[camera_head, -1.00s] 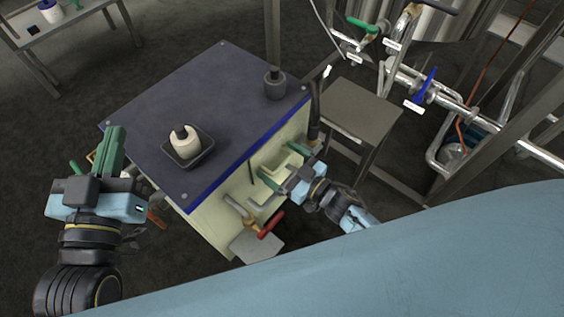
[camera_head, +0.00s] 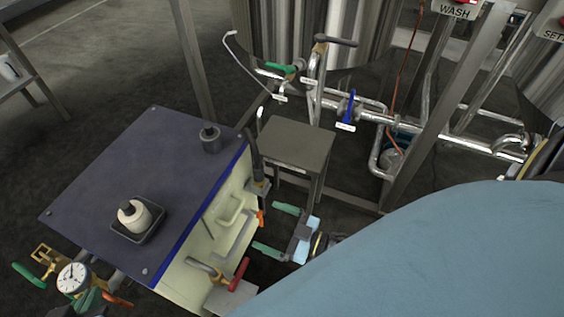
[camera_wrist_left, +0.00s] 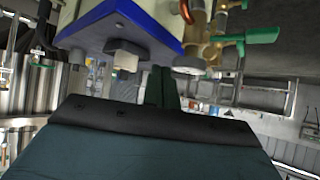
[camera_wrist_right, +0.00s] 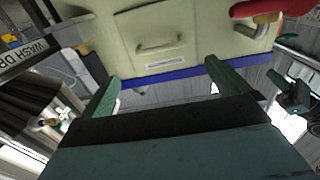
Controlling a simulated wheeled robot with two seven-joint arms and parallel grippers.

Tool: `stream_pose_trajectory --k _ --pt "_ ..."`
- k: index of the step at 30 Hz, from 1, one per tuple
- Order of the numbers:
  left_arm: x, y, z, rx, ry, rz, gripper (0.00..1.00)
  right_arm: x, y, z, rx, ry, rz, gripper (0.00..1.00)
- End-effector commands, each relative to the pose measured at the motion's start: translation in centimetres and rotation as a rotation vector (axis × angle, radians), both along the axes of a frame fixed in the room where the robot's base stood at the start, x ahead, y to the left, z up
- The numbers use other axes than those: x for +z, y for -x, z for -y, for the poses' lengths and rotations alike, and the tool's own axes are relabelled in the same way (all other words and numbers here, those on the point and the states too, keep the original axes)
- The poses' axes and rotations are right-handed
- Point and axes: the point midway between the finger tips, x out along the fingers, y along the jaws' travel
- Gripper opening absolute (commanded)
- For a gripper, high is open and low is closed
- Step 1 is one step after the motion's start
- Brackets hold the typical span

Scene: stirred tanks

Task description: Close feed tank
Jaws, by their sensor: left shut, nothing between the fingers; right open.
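No readable label shows which item is the feed tank. Steel tank walls (camera_head: 282,30) stand at the back. Their pipes carry a green-handled valve (camera_head: 283,68), a black-handled valve (camera_head: 335,41) and a blue-handled valve (camera_head: 350,106), with small labels too blurred to read. My left gripper (camera_head: 88,298) is low at the left, by the cabinet's near corner, mostly cut off; its green fingers (camera_wrist_left: 163,86) are shut and empty in the left wrist view. My right gripper (camera_head: 276,230) is open and empty in front of the cabinet's pale side; its spread fingers show in the right wrist view (camera_wrist_right: 162,82).
The blue-edged cabinet (camera_head: 130,170) bears a white bottle in a dark tray (camera_head: 138,240) and a dark container (camera_head: 210,138). A red-handled valve (camera_head: 240,274) sticks out in front. A gauge (camera_head: 73,278) and brass fittings stand at left. A small steel table (camera_head: 295,143) stands behind.

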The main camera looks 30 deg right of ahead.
Motion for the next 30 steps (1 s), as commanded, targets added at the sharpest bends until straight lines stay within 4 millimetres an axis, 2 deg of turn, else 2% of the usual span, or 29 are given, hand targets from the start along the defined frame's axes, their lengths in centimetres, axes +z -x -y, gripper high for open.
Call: stream_pose_trajectory --k 3,10,25,30 --pt "-0.8 0.9 -0.5 0.007 -0.019 -0.074 0.00 0.0 1.2 0.8 0.000 0.001 -0.002 1.00" --pt "-1.6 1.7 -0.9 0.013 -0.033 -0.128 0.00 0.0 1.9 1.3 0.001 0.000 0.000 1.00" --pt "-1.5 1.7 -0.8 0.012 -0.032 -0.126 0.00 0.0 1.9 1.3 -0.001 0.001 0.000 1.00" --pt "-1.5 1.6 -0.8 0.012 -0.031 -0.125 0.00 1.1 0.4 1.4 -0.071 0.033 -0.007 1.00"
